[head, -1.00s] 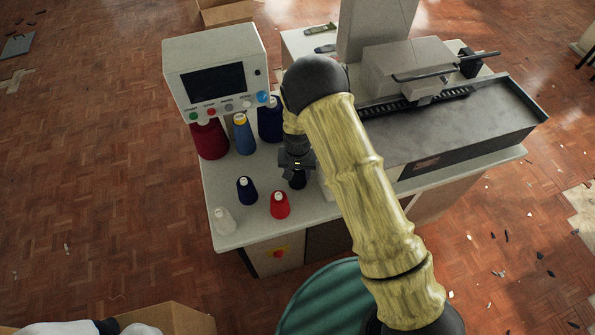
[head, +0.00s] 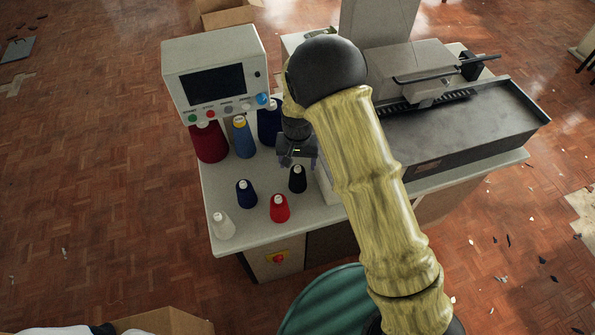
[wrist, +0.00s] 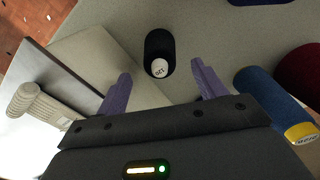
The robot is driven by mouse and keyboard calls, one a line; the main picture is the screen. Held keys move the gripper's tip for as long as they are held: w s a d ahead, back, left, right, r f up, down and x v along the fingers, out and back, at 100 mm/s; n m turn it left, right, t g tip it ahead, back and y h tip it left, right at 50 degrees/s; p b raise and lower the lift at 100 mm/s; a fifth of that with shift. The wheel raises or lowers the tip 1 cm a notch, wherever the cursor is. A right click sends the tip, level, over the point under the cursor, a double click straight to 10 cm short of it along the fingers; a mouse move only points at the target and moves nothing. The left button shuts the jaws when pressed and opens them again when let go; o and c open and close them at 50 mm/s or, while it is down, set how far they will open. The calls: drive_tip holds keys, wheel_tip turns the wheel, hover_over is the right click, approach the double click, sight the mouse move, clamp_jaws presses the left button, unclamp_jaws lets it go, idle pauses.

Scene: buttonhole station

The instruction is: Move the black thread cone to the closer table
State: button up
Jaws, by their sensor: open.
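The black thread cone (head: 297,179) stands upright on the white-topped table (head: 235,222), behind the red cone. In the wrist view the black cone (wrist: 160,46) shows its pale top, lying ahead of and between the two purple fingers. My gripper (head: 297,160) is open and empty, just behind and above the cone in the head view. Its fingers (wrist: 161,70) are apart, with nothing held between them. I cannot make out a second table clearly; a green ribbed rounded thing (head: 330,302) shows in front at the bottom, partly hidden by my arm.
A small navy cone (head: 246,193), a red cone (head: 279,208) and a white cone (head: 222,225) stand nearby. Larger dark red (head: 209,143), blue (head: 243,138) and navy (head: 269,122) cones stand behind, beside the control box (head: 213,75). The sewing machine (head: 450,125) is on the right.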

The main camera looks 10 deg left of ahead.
wheel_tip(320, 180, up, 5)
drive_tip(key=shift+f+b, duration=0.1)
drive_tip(key=shift+b, duration=0.2)
idle(0.6)
drive_tip(key=shift+m, duration=0.4)
drive_tip(key=d+r, duration=0.1)
drive_tip(key=d, duration=0.2)
drive_tip(key=d+r, duration=0.2)
drive_tip(key=d, duration=0.1)
drive_tip(key=d+r, duration=0.2)
drive_tip(key=d, duration=0.1)
drive_tip(key=shift+d+r, duration=0.15)
drive_tip(key=shift+d, duration=0.05)
drive_tip(key=s+d+r+t, duration=0.1)
drive_tip(key=s+d+r, duration=0.1)
drive_tip(key=s+d, duration=0.2)
drive_tip(key=s+d+r, duration=0.3)
drive_tip(key=s+d, duration=0.1)
drive_tip(key=d, duration=0.5)
drive_tip(key=s+d+r+m+t, duration=0.1)
drive_tip(key=s+d+r, duration=0.1)
drive_tip(key=s+d, duration=0.3)
drive_tip(key=shift+d+r+t, duration=0.3)
drive_tip(key=shift+d, duration=0.35)
